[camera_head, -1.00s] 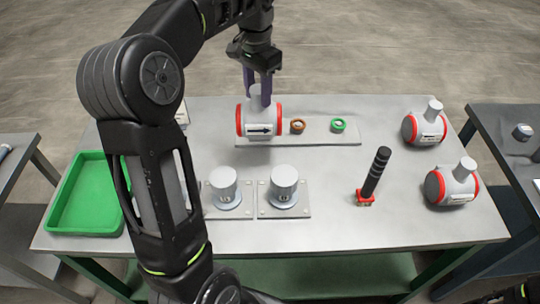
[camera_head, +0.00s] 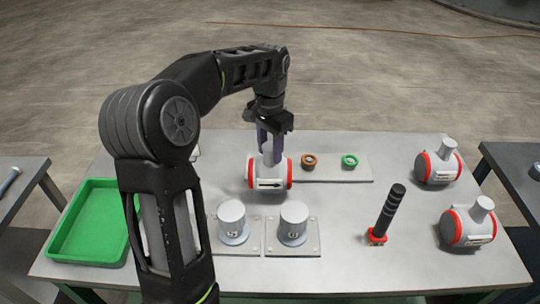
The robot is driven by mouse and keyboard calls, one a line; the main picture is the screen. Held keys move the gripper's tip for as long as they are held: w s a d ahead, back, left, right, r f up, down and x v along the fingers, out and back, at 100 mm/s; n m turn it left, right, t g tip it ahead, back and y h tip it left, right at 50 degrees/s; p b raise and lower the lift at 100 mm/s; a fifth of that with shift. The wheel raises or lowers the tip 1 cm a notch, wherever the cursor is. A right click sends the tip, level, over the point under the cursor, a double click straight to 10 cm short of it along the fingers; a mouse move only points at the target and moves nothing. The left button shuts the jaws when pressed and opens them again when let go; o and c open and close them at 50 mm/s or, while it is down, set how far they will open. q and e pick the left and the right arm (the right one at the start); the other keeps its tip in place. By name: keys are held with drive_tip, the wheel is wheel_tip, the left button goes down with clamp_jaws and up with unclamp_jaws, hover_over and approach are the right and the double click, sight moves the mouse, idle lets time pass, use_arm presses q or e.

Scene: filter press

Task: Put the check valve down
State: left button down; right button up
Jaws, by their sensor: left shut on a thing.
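A check valve (camera_head: 269,173), a grey-white body with red end rings and a black arrow label, is at the back middle of the table. My left gripper (camera_head: 270,150) is above it, its purple fingers shut on the valve's upright neck. The valve is upright, at the left part of a flat pale plate (camera_head: 335,176); I cannot tell whether it touches the surface. Two more such valves stand at the right, one at the back (camera_head: 438,167) and one nearer (camera_head: 468,226). My right gripper is not in view.
Two cylinders on square plates (camera_head: 233,222) (camera_head: 293,222) stand in front of the valve. A black-handled tool (camera_head: 388,214) stands upright in a red base. An orange ring (camera_head: 309,161) and a green ring (camera_head: 349,161) lie on the pale plate. A green tray (camera_head: 62,247) is at the left.

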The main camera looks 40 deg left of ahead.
use_arm(q)
wheel_tip(320, 180, down, 2)
drive_tip(key=shift+f, duration=0.25)
drive_tip(key=shift+f, duration=0.2)
drive_tip(key=c, duration=0.9)
unclamp_jaws()
drive_tip(key=shift+r, duration=0.1)
wheel_tip(320, 180, up, 6)
drive_tip(key=shift+f, duration=0.1)
wheel_tip(320, 180, up, 6)
drive_tip(key=p, duration=0.3)
drive_tip(key=shift+f, duration=0.25)
drive_tip(key=shift+r+p, duration=0.45)
drive_tip(key=shift+p, duration=0.2)
